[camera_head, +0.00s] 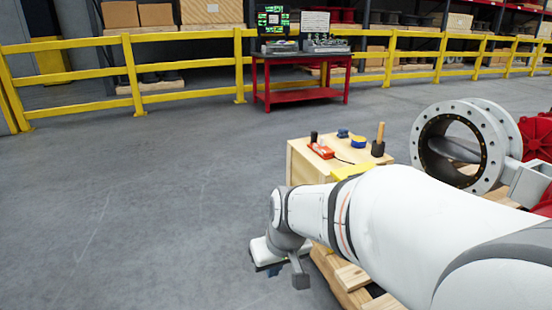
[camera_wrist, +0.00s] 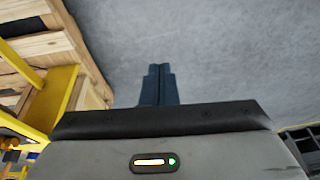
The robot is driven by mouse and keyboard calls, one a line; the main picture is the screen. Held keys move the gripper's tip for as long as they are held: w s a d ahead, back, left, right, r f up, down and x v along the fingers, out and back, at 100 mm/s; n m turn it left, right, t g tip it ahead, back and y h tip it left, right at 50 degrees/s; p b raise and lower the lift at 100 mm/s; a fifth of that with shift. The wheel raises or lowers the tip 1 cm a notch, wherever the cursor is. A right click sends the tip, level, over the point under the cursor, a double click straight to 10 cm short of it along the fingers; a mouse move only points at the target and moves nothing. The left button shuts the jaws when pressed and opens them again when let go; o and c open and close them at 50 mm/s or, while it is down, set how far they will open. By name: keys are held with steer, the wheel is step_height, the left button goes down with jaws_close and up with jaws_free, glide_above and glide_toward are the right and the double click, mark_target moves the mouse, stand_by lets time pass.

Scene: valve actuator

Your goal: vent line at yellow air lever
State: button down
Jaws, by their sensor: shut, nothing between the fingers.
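My gripper (camera_wrist: 158,72) is shut and empty in the wrist view, its dark fingers together over bare grey floor. In the head view its dark tip (camera_head: 275,270) shows low, left of the pallet and beyond my white arm. I cannot pick out the yellow air lever for sure in either view. A yellow part (camera_wrist: 55,102) stands at the left of the wrist view, apart from the fingers. A flat yellow piece (camera_head: 352,171) shows just behind my arm in the head view, partly hidden. A large grey flanged valve body (camera_head: 437,128) lies at the right.
A wooden pallet (camera_head: 352,277) lies under and right of my arm; it also shows in the wrist view (camera_wrist: 48,47). A wooden box (camera_head: 300,163) carries tools. A red bench (camera_head: 300,94) and yellow guardrail (camera_head: 188,96) stand behind. The left floor is clear.

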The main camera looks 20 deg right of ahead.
steer(key=w+r+t+p, duration=0.3)
steer(key=w+r, duration=0.1)
steer(key=w, duration=0.9)
steer(key=w+d+r+t+h+p, duration=0.25)
steer(key=w+d, duration=0.35)
steer(key=w, duration=0.4)
steer(key=w+d+r+t+h+p, duration=0.25)
steer(key=w+d, duration=0.25)
steer(key=w, duration=0.4)
steer(key=s+d+f+g+h+p, duration=0.1)
steer(key=d+f+g+h, duration=0.2)
steer(key=d, duration=0.7)
steer(key=d+f+m+g+h+p, duration=0.1)
steer(key=d+f+g+h, duration=0.2)
steer(key=d, duration=0.7)
steer(key=s+d+f+g+h+p, duration=0.1)
steer(key=d+f+g+h, duration=0.2)
steer(key=d+h, duration=0.3)
steer(key=shift+s+d+f+m+g, duration=0.1)
steer(key=shift+d+f, duration=0.1)
steer(key=shift+d, duration=0.45)
steer(key=shift+s+d+f+m+g, duration=0.1)
steer(key=shift+s+d+f, duration=0.1)
steer(key=shift+d, duration=0.4)
steer(key=shift+s+d+f+m+g, duration=0.1)
steer(key=shift+d+f, duration=0.1)
steer(key=shift+d, duration=0.45)
steer(key=shift+s+d+f, duration=0.1)
steer(key=shift+s+d, duration=0.25)
steer(key=shift+d, duration=0.2)
